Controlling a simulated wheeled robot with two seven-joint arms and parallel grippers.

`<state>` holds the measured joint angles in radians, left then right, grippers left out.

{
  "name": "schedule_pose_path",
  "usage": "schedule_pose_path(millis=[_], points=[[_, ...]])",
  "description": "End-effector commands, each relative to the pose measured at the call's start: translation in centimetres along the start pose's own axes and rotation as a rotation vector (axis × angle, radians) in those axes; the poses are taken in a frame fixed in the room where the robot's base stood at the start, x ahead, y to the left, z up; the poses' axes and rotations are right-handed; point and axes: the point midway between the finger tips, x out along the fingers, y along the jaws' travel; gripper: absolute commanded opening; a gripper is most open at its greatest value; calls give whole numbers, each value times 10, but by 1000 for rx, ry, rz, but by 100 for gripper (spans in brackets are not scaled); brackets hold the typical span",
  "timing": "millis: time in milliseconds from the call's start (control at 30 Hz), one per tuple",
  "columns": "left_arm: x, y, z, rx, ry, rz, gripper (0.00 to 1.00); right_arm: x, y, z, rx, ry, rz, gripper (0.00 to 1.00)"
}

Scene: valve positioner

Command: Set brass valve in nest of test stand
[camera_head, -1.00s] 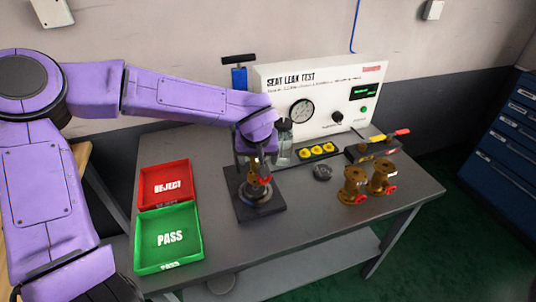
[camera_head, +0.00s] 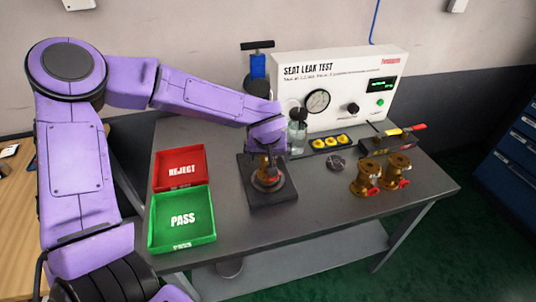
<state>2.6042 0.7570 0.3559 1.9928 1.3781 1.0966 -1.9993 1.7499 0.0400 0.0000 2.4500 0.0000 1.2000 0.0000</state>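My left gripper (camera_head: 265,156) points down over the test stand (camera_head: 262,199), a dark square base with a round nest (camera_head: 270,184). It is shut on a brass valve (camera_head: 265,172) with a red part, held upright at the nest. The fingers and wrist hide much of the valve, and I cannot tell if it is fully seated. Two other brass valves with red handles stand on the right of the bench, a nearer one (camera_head: 365,178) and one beside it (camera_head: 397,170). My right gripper is out of view.
A red REJECT tray (camera_head: 180,184) and a green PASS tray (camera_head: 182,236) lie left of the stand. Behind stand the leak test panel (camera_head: 335,80), a clear bottle (camera_head: 298,136) and a tray of yellow parts (camera_head: 331,142). The bench front right of the stand is clear.

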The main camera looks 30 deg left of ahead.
Motion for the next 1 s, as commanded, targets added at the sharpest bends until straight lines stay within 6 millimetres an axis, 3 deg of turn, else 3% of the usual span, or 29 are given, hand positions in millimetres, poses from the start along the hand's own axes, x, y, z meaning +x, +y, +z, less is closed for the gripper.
schedule_pose_path(millis=[167, 267, 500, 700, 1000], points=[[-2, 0, -1, 0, 2, 1, 100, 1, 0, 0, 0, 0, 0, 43], [-15, 0, -2, 0, 2, 2, 100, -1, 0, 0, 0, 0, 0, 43], [-77, 1, -3, -1, 6, 4, 100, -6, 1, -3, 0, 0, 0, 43], [-114, 0, -2, -1, 3, 2, 100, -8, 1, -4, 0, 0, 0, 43], [-123, 0, -1, 1, 0, 0, 100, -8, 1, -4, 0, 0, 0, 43]])
